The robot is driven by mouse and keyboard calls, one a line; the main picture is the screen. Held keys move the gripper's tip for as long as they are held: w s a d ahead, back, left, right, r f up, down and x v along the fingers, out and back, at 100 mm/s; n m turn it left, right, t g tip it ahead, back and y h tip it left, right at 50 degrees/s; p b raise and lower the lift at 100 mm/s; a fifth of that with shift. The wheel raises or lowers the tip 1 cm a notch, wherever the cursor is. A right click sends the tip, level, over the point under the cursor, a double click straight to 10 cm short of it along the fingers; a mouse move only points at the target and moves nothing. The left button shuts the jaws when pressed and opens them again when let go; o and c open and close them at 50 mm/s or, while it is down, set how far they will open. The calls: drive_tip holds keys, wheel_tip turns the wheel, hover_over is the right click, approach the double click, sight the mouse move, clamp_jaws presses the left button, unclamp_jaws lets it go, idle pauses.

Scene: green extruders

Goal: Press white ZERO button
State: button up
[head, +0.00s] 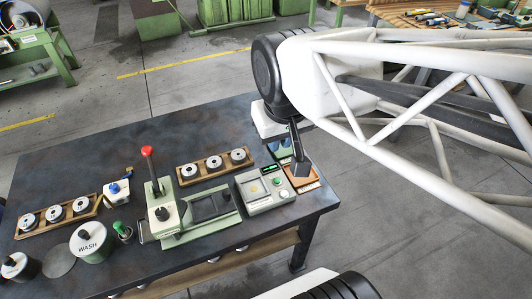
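A pale grey-green box device (258,204) with a small green-lit display (270,168) stands near the right end of the dark table. Several small round buttons are on its top, among them a yellow one, a green one and a whitish one (284,194) near its right front corner. Their labels are too small to read, so I cannot tell which is marked ZERO. My gripper (301,170) points down just right of the device, above a brown tray, and appears apart from the buttons. Its dark fingers look like one narrow shape, so their opening is unclear.
Left of the device stands a green press with a red-knobbed lever (147,151). Wooden racks with metal discs (190,171), a WASH pot (91,243) and small bottles are further left. The brown tray (312,182) lies beside the table's right edge. The left back tabletop is clear.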

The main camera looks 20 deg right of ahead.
clamp_jaws()
drive_tip(key=shift+f, duration=0.1)
idle(1.4)
drive_tip(key=w+a+f+m+t+y, duration=0.25)
drive_tip(key=w+f+m+y, duration=0.35)
drive_tip(key=f+m, duration=0.55)
drive_tip(key=w+d+f+m+t+h, duration=0.2)
drive_tip(key=d+f+m+t+h, duration=0.1)
drive_tip(key=d+f+m, duration=0.6)
drive_tip(key=shift+d+f+m+t+h, duration=0.35)
drive_tip(key=shift+f+m, duration=0.6)
drive_tip(key=shift+m, duration=1.1)
drive_tip(key=shift+w+a+f, duration=0.1)
drive_tip(key=shift+a, duration=0.05)
